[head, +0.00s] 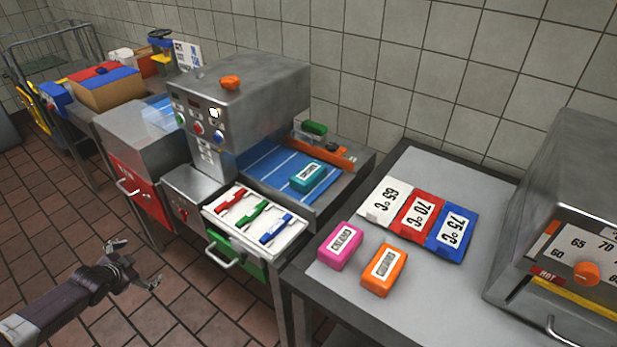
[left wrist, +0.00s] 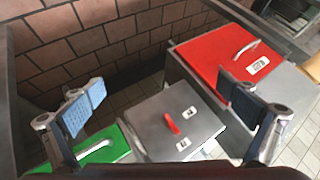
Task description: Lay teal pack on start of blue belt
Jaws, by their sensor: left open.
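The teal pack (head: 308,177) lies flat on the blue belt (head: 262,165), near the belt's front right end, label up. No gripper touches it. My left gripper (head: 137,262) is open and empty, low over the floor at the left, well away from the pack. In the left wrist view my left gripper (left wrist: 165,115) shows its two blue-padded fingers spread with nothing between them. My right gripper is not in view.
A pink pack (head: 341,246) and an orange pack (head: 384,270) lie on the steel table (head: 330,282), near temperature cards (head: 417,215). The sealing machine (head: 250,95) stands over the belt. Floor at left is clear.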

